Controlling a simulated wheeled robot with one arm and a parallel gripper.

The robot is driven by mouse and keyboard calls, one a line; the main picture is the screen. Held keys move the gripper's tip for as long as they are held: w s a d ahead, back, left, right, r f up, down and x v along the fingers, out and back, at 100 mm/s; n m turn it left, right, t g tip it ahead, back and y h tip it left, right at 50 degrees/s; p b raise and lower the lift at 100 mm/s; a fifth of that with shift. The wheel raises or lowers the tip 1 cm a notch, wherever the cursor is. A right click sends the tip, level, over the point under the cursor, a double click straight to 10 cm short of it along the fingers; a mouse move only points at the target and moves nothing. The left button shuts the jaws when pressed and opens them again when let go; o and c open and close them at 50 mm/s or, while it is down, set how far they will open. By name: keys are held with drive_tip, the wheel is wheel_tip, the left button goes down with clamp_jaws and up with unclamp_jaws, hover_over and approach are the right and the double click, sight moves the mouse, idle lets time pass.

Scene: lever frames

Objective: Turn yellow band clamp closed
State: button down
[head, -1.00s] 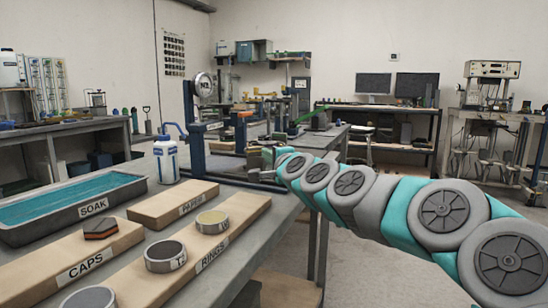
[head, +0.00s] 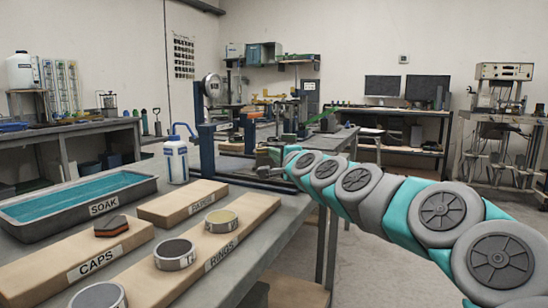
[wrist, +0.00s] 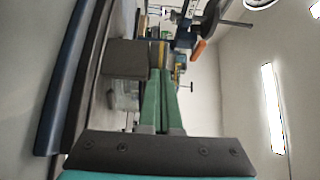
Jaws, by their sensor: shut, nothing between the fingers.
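My gripper shows in the wrist view (wrist: 160,76) as two long green fingers, shut together with nothing between them. A small yellow band (wrist: 163,54) lies just beyond the fingertips, beside a grey block (wrist: 126,57). I cannot tell whether this is the yellow band clamp, whether it is closed, or whether the fingers touch it. An orange handle (wrist: 198,50) on a dark blue mechanism is to the right of the fingertips. In the head view, my arm reaches in from the right towards the blue frame (head: 206,148) at the bench's far end. The fingertips are unclear there.
The near bench carries a SOAK tray (head: 104,207), CAPS board (head: 75,272), RINGS board (head: 215,243) with several rings, and another board (head: 180,202). A white bottle (head: 175,160) stands left of the blue frame. Open floor (head: 365,270) lies right of the bench.

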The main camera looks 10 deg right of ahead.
drive_tip(key=shift+w+d+n+y+b, duration=0.2)
drive_tip(key=shift+n+y+b, duration=0.4)
drive_tip(key=shift+y+b, duration=0.45)
drive_tip(key=shift+d+f+n+g+y+b, duration=0.15)
drive_tip(key=shift+n+g+y+b, duration=0.2)
drive_tip(key=shift+b, duration=0.25)
drive_tip(key=shift+w+d+n+g+y+b, duration=0.15)
drive_tip(key=shift+w+n+g+y+b, duration=0.1)
drive_tip(key=shift+n+g+y, duration=0.45)
drive_tip(key=shift+w+d+n+g+y+b, duration=0.2)
drive_tip(key=shift+n+y, duration=0.25)
drive_tip(key=shift+y, duration=0.45)
drive_tip(key=shift+w+d+p, duration=0.2)
drive_tip(key=shift+w+p, duration=0.15)
drive_tip(key=shift+w, duration=0.05)
